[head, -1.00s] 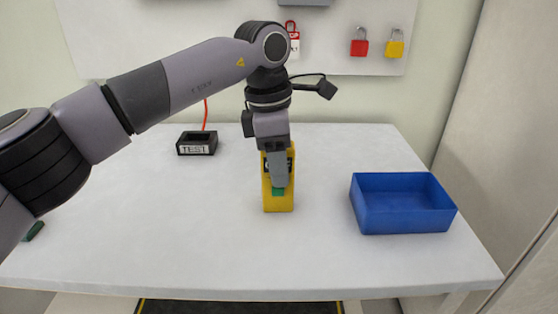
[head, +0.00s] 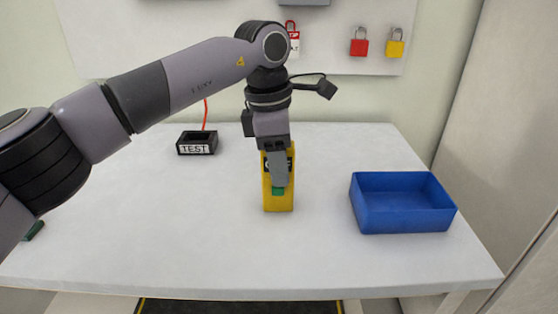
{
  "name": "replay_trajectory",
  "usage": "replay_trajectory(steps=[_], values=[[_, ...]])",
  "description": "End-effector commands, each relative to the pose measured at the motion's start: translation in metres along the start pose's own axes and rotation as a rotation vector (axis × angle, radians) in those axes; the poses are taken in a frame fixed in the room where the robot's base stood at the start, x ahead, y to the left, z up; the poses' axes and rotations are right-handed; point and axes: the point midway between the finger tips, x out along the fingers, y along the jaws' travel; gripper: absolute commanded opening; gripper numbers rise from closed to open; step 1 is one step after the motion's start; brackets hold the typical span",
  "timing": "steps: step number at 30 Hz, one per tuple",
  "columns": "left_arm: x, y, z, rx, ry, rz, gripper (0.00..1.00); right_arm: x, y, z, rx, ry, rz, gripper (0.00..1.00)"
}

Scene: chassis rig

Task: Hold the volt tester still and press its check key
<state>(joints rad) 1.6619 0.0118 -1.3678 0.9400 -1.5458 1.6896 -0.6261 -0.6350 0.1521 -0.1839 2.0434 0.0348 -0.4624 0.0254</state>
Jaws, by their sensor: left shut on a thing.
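The volt tester (head: 278,204) is a yellow block with a dark face near its top, on the table in the middle of the head view. A green patch (head: 278,191) shows on its front, just below my fingers; I cannot tell for sure that it is the check key. My left gripper (head: 279,178) comes down from above and is shut on the tester, covering part of its front. My right gripper is not in the view.
A blue open bin (head: 404,217) stands at the right of the white table (head: 150,230). A black box labelled TEST (head: 197,143), with a red cord, sits at the back left. Padlocks (head: 359,46) hang on the wall board behind. The front of the table is clear.

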Motion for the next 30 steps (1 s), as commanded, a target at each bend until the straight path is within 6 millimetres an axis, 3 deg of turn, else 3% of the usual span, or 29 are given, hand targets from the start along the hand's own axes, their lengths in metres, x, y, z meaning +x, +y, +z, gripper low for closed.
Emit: replay_trajectory(steps=[1, 2, 30], values=[[0.0046, -0.0011, -0.0008, 0.0, 0.005, -0.008, 0.07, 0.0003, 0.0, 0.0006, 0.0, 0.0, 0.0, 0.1], [0.0046, -0.0012, -0.0008, 0.0, 0.005, -0.008, 0.07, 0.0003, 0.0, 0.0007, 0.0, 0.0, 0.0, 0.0], [0.0056, -0.0016, -0.0011, 0.001, 0.007, -0.01, 0.07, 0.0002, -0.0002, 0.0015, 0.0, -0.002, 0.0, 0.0]])
